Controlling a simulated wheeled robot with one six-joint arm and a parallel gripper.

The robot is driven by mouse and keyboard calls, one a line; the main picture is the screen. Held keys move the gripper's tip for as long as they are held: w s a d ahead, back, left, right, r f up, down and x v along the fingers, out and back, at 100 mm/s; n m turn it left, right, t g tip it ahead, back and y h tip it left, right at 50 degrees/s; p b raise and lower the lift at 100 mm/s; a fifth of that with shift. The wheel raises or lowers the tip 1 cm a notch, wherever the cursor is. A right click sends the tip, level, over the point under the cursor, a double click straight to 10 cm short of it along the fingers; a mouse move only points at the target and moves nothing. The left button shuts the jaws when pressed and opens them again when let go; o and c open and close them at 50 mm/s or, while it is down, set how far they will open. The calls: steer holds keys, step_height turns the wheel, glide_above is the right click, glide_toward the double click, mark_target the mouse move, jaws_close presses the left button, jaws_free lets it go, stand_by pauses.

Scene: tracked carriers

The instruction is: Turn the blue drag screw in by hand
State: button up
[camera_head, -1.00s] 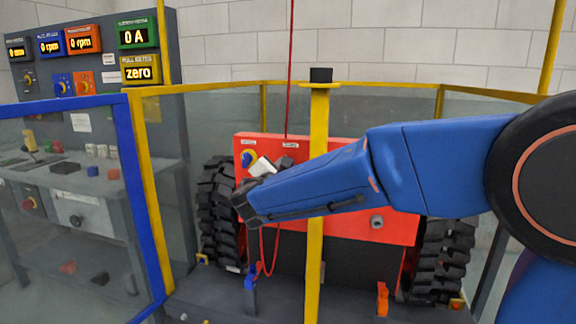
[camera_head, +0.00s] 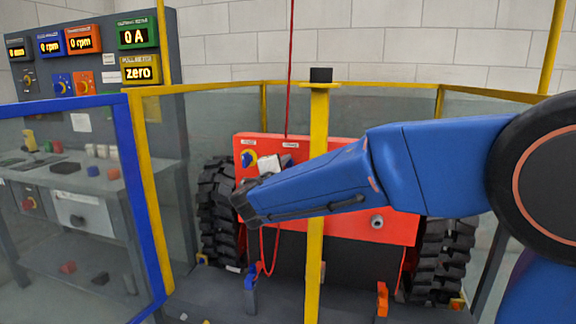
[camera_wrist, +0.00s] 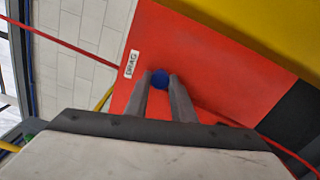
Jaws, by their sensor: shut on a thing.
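The blue drag screw (camera_wrist: 160,77) sits on the red front panel (camera_wrist: 225,75) of the tracked carrier, beside a white label reading DRAG (camera_wrist: 132,63). My gripper (camera_wrist: 161,84) is shut on the screw, one grey finger on each side of its round head. In the head view my gripper (camera_head: 286,161) is at the upper part of the red panel (camera_head: 350,228). There the screw is hidden by my gripper and wrist. How deep the screw sits cannot be told.
A yellow post (camera_head: 316,270) stands in front of the carrier. Black tracks (camera_head: 216,205) flank it. A blue-framed glass panel (camera_head: 138,190) and a console (camera_head: 60,215) are left.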

steer(key=m, duration=0.4)
steer(key=shift+f, duration=0.1)
steer(key=m, duration=0.2)
steer(key=shift+m, duration=0.3)
steer(key=m, duration=0.3)
steer(key=shift+m, duration=2.1)
steer(key=o, duration=0.9)
